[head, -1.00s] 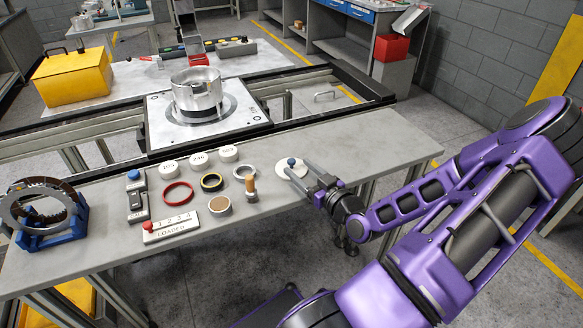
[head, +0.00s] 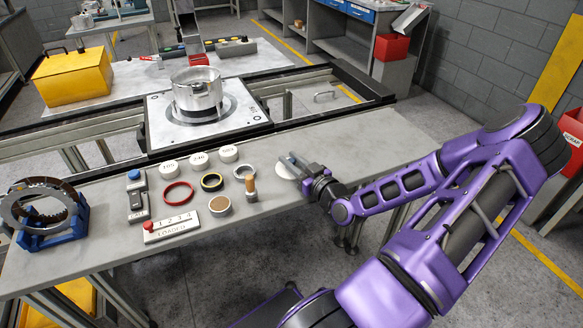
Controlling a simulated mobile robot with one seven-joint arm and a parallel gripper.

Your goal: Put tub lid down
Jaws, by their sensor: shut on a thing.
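The tub lid (head: 283,172) is a white disc at the right part of the grey bench, seen in the head view. The gripper is shut on the lid; the fingers now hide the knob. I cannot tell whether the lid touches the bench top. A small round tub with brown contents (head: 220,207) stands open to the left, and an open pale-rimmed tub (head: 244,172) stands closer to the lid.
An upright brown-topped tool (head: 250,187) stands just left of the lid. Several white labelled discs (head: 199,160), a red ring (head: 178,192) and a loader block (head: 171,228) lie farther left. A metal pot (head: 197,95) stands behind.

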